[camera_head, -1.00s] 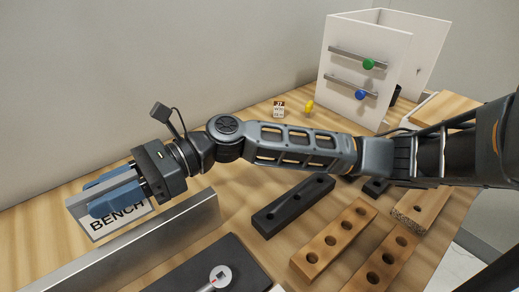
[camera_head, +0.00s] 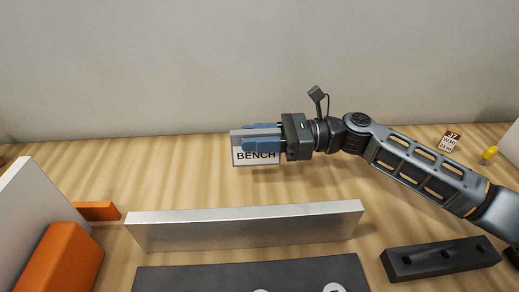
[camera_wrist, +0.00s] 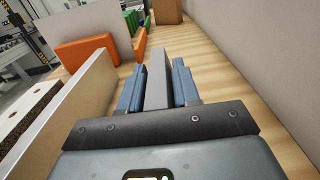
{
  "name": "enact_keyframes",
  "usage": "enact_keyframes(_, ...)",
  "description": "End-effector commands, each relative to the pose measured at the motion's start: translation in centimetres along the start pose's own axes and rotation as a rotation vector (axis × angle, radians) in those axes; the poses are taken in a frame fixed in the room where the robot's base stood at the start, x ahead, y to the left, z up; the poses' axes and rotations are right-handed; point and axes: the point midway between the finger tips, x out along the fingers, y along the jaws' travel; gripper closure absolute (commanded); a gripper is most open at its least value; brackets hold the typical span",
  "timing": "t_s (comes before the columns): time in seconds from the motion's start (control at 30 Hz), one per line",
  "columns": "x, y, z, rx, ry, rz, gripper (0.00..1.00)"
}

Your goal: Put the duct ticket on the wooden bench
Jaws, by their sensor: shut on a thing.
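My gripper (camera_head: 246,139) has its blue fingers either side of a thin grey plate, shut on it. In the wrist view the plate (camera_wrist: 157,80) shows edge-on between the fingers (camera_wrist: 157,85). I cannot tell whether its lower edge touches the wood. A small white card with a brown top and printed characters (camera_head: 448,143), perhaps the duct ticket, is on the wooden bench top (camera_head: 190,180) at the right, well apart from my gripper.
A long silver bar (camera_head: 245,228) stands in front of my gripper, with a dark plate (camera_head: 200,277) nearer. A black holed block (camera_head: 440,258) lies at the right and a yellow piece (camera_head: 490,153) beside the card. Orange blocks (camera_head: 70,260) stand left. The wall runs behind.

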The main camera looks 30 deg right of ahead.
Motion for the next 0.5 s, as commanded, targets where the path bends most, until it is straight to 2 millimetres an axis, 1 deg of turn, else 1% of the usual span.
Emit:
enact_keyframes(0.03,0.0,-1.0,-0.7,0.002,0.002,0.000,0.97)
enact_keyframes(0.1,-0.1,-2.0,-1.4,0.001,0.002,0.001,0.97)
enact_keyframes(0.2,-0.3,-3.1,-1.9,0.000,0.001,0.001,0.97)
enact_keyframes(0.37,-0.4,-3.6,-2.6,0.000,0.000,0.000,0.97)
enact_keyframes(0.5,-0.4,-3.6,-4.5,0.003,0.000,-0.001,0.97)
